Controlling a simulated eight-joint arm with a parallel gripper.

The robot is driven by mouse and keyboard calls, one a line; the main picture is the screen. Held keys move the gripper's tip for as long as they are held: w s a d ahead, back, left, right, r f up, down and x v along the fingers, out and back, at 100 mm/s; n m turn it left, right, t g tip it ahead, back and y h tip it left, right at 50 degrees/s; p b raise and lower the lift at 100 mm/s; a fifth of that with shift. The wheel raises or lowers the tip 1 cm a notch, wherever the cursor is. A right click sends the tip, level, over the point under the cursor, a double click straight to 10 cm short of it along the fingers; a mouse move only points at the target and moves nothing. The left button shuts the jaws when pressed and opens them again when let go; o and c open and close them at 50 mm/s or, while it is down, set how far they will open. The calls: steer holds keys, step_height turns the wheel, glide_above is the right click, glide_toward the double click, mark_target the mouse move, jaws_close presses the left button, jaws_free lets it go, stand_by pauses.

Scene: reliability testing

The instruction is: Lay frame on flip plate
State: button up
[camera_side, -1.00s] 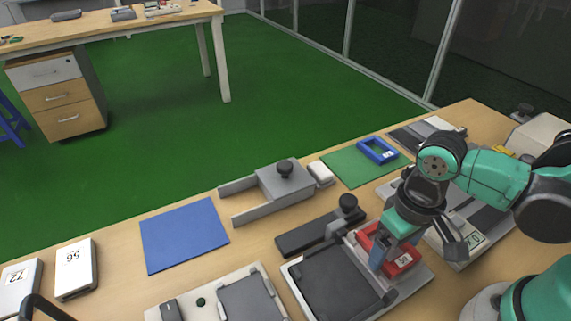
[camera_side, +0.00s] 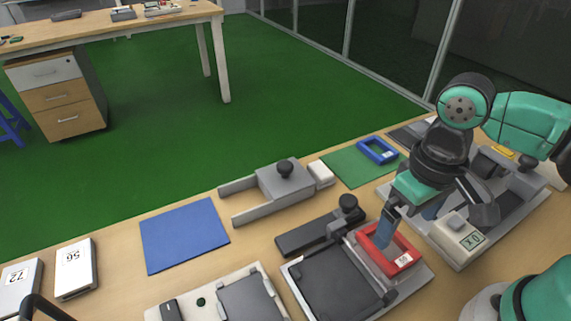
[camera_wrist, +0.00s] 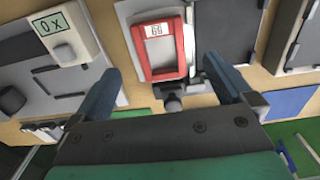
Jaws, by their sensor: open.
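A red frame (camera_side: 392,266) with a white number label lies flat on the light grey end of a fixture, beside its dark plate (camera_side: 335,285). I take this fixture to be the flip plate unit, but cannot be sure. In the wrist view the red frame (camera_wrist: 165,76) lies on the light grey surface, with the dark plate (camera_wrist: 226,35) to its right. My gripper (camera_side: 410,222) is open and empty, above the red frame and apart from it. In the wrist view its blue fingers (camera_wrist: 161,68) are spread wide on either side of the frame.
A blue frame (camera_side: 366,149) lies on a green mat (camera_side: 345,168) behind. A device with a small display (camera_side: 471,240) stands close right of my gripper. A black-knobbed lever (camera_side: 310,236) and grey knobbed block (camera_side: 283,185) stand left. The blue mat (camera_side: 185,236) is bare.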

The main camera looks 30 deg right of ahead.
step_height(320, 180, up, 6)
steer(key=w+d+f+t, duration=0.2)
steer(key=w+d+t, duration=0.4)
steer(key=w+t, duration=0.1)
steer(key=shift+w+d, duration=0.4)
stand_by(0.9)
